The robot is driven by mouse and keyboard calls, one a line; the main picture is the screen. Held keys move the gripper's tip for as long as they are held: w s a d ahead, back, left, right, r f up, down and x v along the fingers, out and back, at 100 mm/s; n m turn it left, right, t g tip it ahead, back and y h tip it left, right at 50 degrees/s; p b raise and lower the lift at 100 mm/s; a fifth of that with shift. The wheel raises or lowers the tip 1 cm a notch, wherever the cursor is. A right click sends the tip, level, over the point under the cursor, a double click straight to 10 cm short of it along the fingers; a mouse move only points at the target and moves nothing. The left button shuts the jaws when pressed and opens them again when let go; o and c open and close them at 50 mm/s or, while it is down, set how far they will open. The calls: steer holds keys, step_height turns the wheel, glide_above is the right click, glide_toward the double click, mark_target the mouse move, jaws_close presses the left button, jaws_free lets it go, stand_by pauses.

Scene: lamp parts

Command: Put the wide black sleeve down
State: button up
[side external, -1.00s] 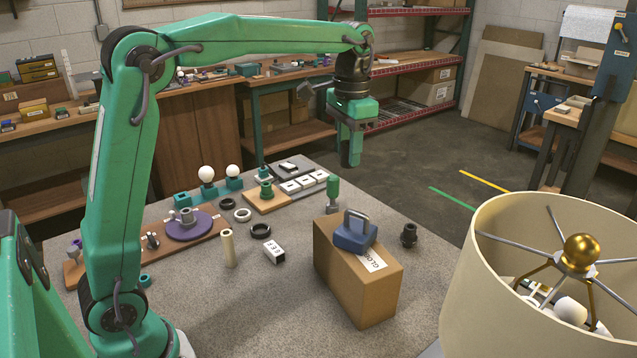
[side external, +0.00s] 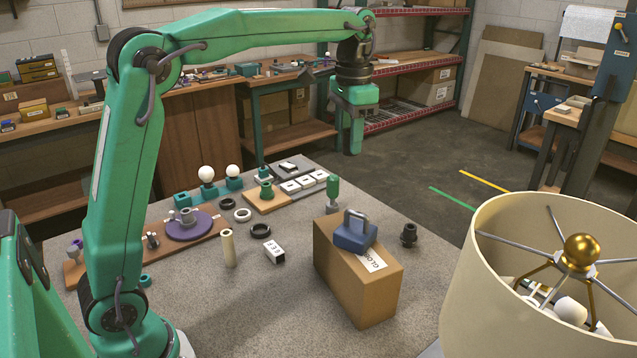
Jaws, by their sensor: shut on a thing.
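My gripper (side external: 355,146) hangs pointing down, well above the far right side of the grey worktable (side external: 215,310). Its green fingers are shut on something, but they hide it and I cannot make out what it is. No black sleeve shows clearly between the fingers. On the table, a dark stepped cylindrical part (side external: 409,235) stands upright to the right of the cardboard box. A thick black ring (side external: 260,231) and a thinner dark ring (side external: 227,204) lie flat left of the box. My gripper touches none of these.
A blue weight (side external: 354,237) sits on the cardboard box (side external: 372,288). A large lampshade (side external: 490,285) fills the front right. A cream tube (side external: 228,247), a white-labelled block (side external: 274,251) and a purple disc (side external: 188,227) stand on the left. The table's front middle is bare.

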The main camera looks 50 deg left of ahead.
steer(key=s+a+f+m, duration=0.1)
steer(key=s+a+f, duration=0.2)
steer(key=s+f, duration=0.4)
steer(key=s+a+f, duration=0.4)
steer(key=s+f, duration=0.2)
steer(key=f, duration=0.7)
steer(key=shift+s+m, duration=0.4)
steer(key=shift+f, duration=0.1)
glide_above(256, 253)
step_height(256, 253, down, 7)
steer(key=shift+f, duration=0.1)
steer(key=shift+f, duration=1.9)
steer(key=shift+f, duration=0.1)
